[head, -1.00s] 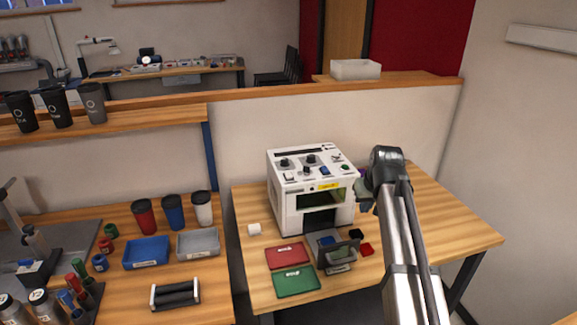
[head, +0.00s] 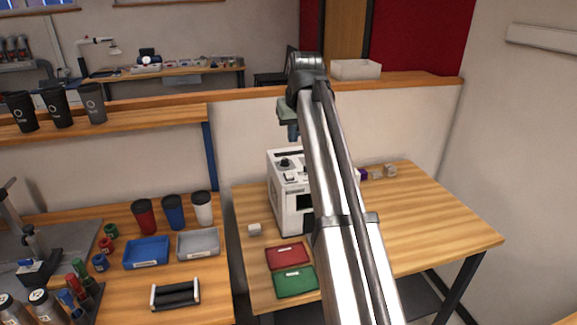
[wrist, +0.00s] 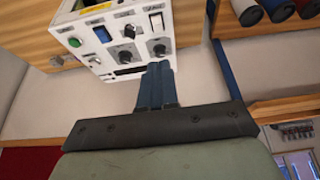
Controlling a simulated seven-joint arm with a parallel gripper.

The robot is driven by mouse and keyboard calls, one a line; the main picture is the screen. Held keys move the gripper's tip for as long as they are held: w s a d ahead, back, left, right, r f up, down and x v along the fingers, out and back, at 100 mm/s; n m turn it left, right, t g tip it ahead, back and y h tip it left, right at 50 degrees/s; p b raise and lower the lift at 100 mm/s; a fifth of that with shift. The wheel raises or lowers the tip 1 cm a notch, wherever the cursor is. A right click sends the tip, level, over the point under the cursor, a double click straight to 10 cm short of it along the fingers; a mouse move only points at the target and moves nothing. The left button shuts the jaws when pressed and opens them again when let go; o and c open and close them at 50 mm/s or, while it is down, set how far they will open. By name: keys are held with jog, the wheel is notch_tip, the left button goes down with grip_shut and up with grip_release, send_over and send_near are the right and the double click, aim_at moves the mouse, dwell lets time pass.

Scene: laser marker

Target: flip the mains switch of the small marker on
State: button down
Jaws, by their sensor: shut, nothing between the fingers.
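The small marker is a white box (head: 284,205) on the right table, largely hidden behind my arm in the head view. Its top panel (wrist: 140,37) fills the top of the wrist view. The panel carries a white rocker switch (wrist: 156,22), a blue rocker (wrist: 103,34), a green button (wrist: 75,42) and several black knobs (wrist: 158,50). The labels are too small to read, so I cannot tell which is the mains switch. My gripper (head: 293,138) points down above the marker's rear left. Its blue fingers (wrist: 158,66) are shut and empty, appearing near a knob; contact cannot be told.
A red plate (head: 287,256), a green plate (head: 295,282) and a white cube (head: 254,229) lie by the marker. Small objects (head: 375,174) stand behind it on the right. A low partition wall (head: 410,135) stands behind the table. The table's right side is clear.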

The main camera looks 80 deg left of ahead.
aim_at(287, 172)
jog(key=shift+f, duration=0.1)
jog(key=x, duration=1.3)
jog(key=shift+f, duration=0.45)
jog(key=shift+a+f+h, duration=0.4)
jog(key=shift+a+h, duration=0.25)
jog(key=shift+h, duration=0.05)
jog(key=shift+d+f, duration=0.1)
jog(key=shift+d, duration=0.15)
